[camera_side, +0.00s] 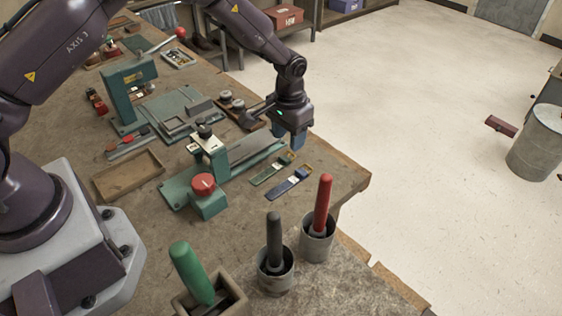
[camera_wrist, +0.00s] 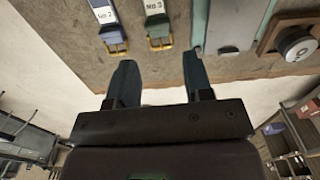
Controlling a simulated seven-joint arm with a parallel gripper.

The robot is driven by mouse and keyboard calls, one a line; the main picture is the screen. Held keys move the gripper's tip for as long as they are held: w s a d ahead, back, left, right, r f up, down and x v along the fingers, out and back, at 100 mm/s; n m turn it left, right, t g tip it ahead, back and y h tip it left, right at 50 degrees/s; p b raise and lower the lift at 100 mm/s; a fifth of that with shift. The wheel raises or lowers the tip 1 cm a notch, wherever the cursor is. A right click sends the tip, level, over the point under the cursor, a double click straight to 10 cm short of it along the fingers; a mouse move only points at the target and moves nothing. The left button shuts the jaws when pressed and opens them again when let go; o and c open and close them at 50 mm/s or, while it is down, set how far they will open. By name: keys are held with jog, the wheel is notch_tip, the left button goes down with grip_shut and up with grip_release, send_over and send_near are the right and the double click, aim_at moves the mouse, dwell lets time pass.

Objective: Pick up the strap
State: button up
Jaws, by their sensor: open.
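Two buckled straps lie side by side on the workbench (camera_side: 345,172). The green strap (camera_side: 272,170) is labelled No 3 in the wrist view (camera_wrist: 157,22). The blue strap (camera_side: 288,184) is labelled No 2 in the wrist view (camera_wrist: 111,32). Both have gold buckles. My gripper (camera_side: 289,140) hangs above the far edge of the bench, beyond the straps. In the wrist view its two fingers (camera_wrist: 158,62) are apart and empty. The green strap's buckle shows between and just past the fingertips, and the blue strap is by the left finger. Neither strap is touched.
A teal clamp fixture (camera_side: 210,160) with a red knob stands left of the straps. Metal cups holding a black-handled tool (camera_side: 274,240) and a red-handled tool (camera_side: 323,205) stand in front. A tray with round spools (camera_side: 232,103) lies behind. Bare bench is right of the straps.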

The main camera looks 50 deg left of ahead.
aim_at(287, 155)
jog(key=f, duration=0.5)
jog(key=shift+s+f, duration=0.15)
jog(key=shift+s, duration=0.05)
jog(key=c, duration=0.8)
jog(key=shift+o, duration=0.2)
